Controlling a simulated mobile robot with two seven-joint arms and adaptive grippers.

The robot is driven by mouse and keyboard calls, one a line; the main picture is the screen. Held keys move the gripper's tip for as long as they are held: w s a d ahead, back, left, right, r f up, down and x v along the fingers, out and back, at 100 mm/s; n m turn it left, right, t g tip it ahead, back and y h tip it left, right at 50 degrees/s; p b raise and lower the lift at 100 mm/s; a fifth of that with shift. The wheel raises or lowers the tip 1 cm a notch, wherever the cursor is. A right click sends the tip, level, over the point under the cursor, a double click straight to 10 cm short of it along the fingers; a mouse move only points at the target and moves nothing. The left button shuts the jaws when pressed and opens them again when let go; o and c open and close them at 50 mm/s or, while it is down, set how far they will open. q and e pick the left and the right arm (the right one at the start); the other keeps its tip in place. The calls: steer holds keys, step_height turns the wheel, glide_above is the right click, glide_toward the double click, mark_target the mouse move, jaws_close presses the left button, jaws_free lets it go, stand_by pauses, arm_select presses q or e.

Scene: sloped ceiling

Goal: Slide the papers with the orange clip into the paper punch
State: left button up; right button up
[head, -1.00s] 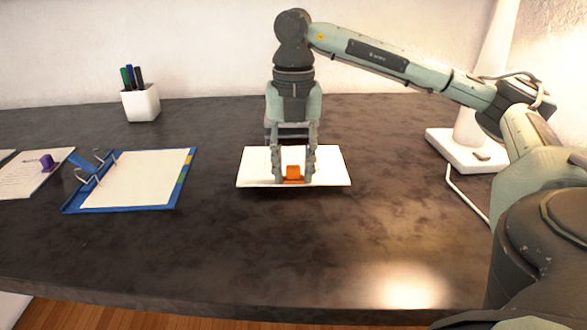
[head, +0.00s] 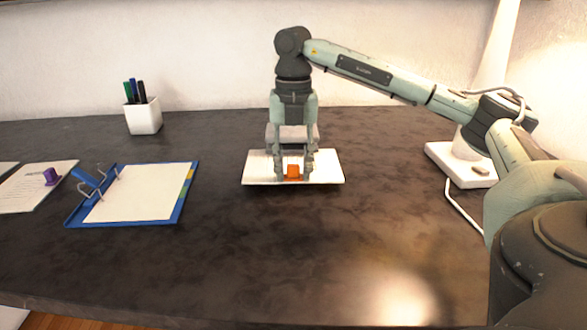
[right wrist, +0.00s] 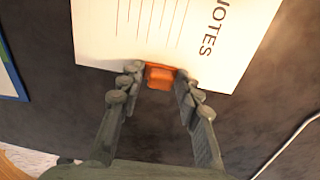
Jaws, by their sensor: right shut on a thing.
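The papers (head: 328,168) are a white stack with an orange clip (head: 293,171) on the near edge. My right gripper (head: 293,165) points down and is shut on the clip, one finger on each side. In the right wrist view the clip (right wrist: 160,75) sits between the fingertips, and the printed sheet (right wrist: 165,30) extends away from them. A grey block shape (head: 291,133) shows behind the fingers; it may be the paper punch, but the gripper hides most of it. My left gripper is not in view.
A blue ring binder (head: 182,205) and papers with a purple clip (head: 50,177) lie at the left. A white pen cup (head: 143,118) stands at the back. A white lamp base (head: 460,165) with a cable is at the right. The dark desk in front (head: 260,245) is clear.

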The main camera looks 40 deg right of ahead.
steer(key=shift+w+d, duration=0.2)
steer(key=shift+w+d+p, duration=0.35)
steer(key=shift+w+d, duration=0.15)
steer(key=shift+w, duration=0.05)
steer(key=shift+w+d, duration=0.55)
steer(key=shift+w, duration=0.05)
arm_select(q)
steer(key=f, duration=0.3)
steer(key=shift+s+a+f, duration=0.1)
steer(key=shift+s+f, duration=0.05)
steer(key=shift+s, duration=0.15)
arm_select(e)
steer(key=shift+w+d, duration=0.1)
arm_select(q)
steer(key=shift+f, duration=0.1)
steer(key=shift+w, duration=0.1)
